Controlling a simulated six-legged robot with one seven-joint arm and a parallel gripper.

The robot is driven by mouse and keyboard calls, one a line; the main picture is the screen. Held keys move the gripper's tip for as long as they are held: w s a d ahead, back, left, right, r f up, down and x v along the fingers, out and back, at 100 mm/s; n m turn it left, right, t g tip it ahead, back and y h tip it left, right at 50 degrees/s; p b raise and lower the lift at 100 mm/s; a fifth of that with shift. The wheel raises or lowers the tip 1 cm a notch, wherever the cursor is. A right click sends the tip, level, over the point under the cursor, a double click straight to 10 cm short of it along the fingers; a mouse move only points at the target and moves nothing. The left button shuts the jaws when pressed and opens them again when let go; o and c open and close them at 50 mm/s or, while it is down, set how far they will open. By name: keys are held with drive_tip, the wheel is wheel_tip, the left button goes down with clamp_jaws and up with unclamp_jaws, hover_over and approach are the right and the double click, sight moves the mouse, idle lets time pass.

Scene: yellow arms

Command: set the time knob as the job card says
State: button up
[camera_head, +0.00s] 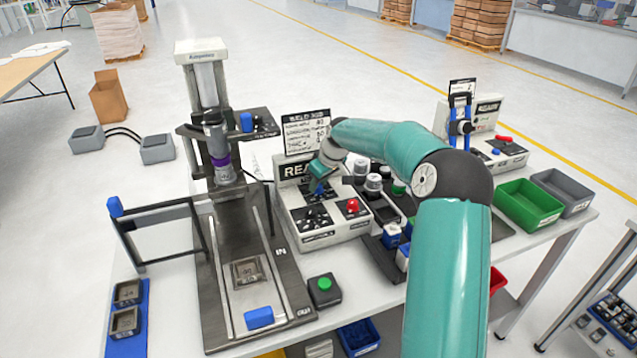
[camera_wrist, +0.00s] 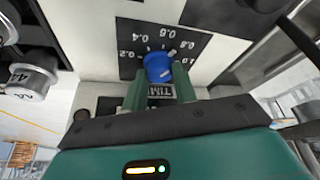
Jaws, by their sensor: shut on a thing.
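My gripper (camera_head: 318,186) reaches down to the front panel of the white control box (camera_head: 338,230). In the wrist view my gripper's green fingers (camera_wrist: 160,95) are shut on the blue time knob (camera_wrist: 158,68), which sits on a black dial plate (camera_wrist: 190,40) with white numbers from 0.2 upward. A label reading TIM shows between the fingers. A pale mark shows on the knob's face, but its exact setting is unclear. The job card (camera_head: 306,131) stands behind the box with several handwritten-looking lines, too small to read fully here.
A red knob (camera_head: 352,206) and black switches (camera_head: 314,218) are on the same box. The press (camera_head: 222,175) stands close on the left. A green button box (camera_head: 324,290) is in front. Green (camera_head: 528,204) and grey bins (camera_head: 562,192) are at right.

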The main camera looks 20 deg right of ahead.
drive_tip(key=n+g+y, duration=0.1)
drive_tip(key=n, duration=0.3)
drive_tip(key=shift+w+d+n, duration=0.1)
drive_tip(key=shift+n, duration=0.2)
drive_tip(key=n, duration=0.2)
drive_tip(key=n+g+y, duration=0.1)
drive_tip(key=n, duration=0.1)
drive_tip(key=shift+d+g, duration=0.1)
drive_tip(key=shift+g, duration=0.2)
drive_tip(key=o, duration=1)
drive_tip(key=shift+c, duration=0.2)
drive_tip(key=v, duration=1.3)
drive_tip(key=shift+d+r, duration=0.25)
drive_tip(key=shift+r, duration=0.05)
drive_tip(key=shift+w, duration=0.1)
